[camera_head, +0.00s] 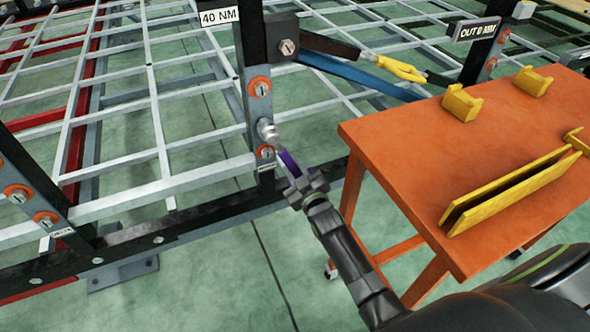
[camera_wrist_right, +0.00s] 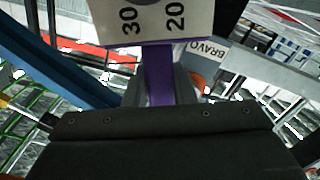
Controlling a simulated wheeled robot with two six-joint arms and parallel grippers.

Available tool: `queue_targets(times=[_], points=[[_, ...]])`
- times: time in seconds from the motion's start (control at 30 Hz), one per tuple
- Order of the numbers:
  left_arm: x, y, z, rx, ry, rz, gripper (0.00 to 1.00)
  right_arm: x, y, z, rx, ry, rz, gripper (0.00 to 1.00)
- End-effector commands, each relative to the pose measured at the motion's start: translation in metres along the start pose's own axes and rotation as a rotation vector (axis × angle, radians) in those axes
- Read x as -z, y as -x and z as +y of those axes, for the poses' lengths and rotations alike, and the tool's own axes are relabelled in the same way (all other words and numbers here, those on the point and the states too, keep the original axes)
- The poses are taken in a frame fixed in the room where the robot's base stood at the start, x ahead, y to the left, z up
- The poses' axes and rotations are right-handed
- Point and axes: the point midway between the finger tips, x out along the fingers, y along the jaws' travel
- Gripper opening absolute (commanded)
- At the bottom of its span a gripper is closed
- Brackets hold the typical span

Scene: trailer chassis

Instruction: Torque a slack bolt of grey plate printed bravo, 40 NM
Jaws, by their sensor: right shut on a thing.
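My right gripper (camera_head: 298,183) is shut on a purple-handled tool (camera_head: 288,161), in front of the upright plate. In the right wrist view the purple handle (camera_wrist_right: 159,75) runs between the fingers, below a pale scale marked 30 and 20. The tool's silver head (camera_head: 267,130) is at the middle of the grey plate (camera_head: 261,112); I cannot tell whether it is seated on a bolt. Bolts with orange washers show above (camera_head: 260,87) and below (camera_head: 265,152) it. A BRAVO label (camera_wrist_right: 207,48) shows in the right wrist view. A 40 NM sign (camera_head: 219,17) is above the plate. My left gripper is not in view.
An orange table (camera_head: 400,150) with yellow holders (camera_head: 510,190) stands at the right. Another bolted plate (camera_head: 30,205) is at far left. An OUT 8 MM sign (camera_head: 475,30) is at upper right.

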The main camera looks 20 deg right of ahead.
Motion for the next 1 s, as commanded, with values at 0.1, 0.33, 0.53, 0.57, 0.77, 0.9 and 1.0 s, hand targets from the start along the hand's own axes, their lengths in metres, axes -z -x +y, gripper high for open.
queue_targets(times=[0.1, 0.33, 0.53, 0.57, 0.77, 0.9, 1.0], points=[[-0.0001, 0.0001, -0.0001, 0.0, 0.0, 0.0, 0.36, 0.0027, -0.0007, 0.0007, -0.002, 0.0, 0.006, 0.0], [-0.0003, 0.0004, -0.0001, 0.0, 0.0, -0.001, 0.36, 0.0029, -0.0008, 0.0007, -0.002, 0.0, 0.006, 0.0], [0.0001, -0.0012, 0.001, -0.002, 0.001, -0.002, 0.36, 0.0028, -0.0015, 0.0006, -0.002, 0.0, 0.007, 0.0], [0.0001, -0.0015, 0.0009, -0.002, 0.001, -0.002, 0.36, 0.0027, -0.0018, 0.0006, -0.002, 0.0, 0.007, 0.0], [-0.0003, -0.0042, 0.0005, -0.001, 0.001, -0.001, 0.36, 0.0025, -0.0044, 0.0006, -0.002, 0.0, 0.008, 0.0], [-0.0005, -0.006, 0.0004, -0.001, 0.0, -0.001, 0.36, 0.0024, -0.0062, 0.0006, -0.002, 0.0, 0.007, 0.0], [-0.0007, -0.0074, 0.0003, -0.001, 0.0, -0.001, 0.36, 0.0023, -0.0075, 0.0006, -0.002, 0.0, 0.007, 0.0]])
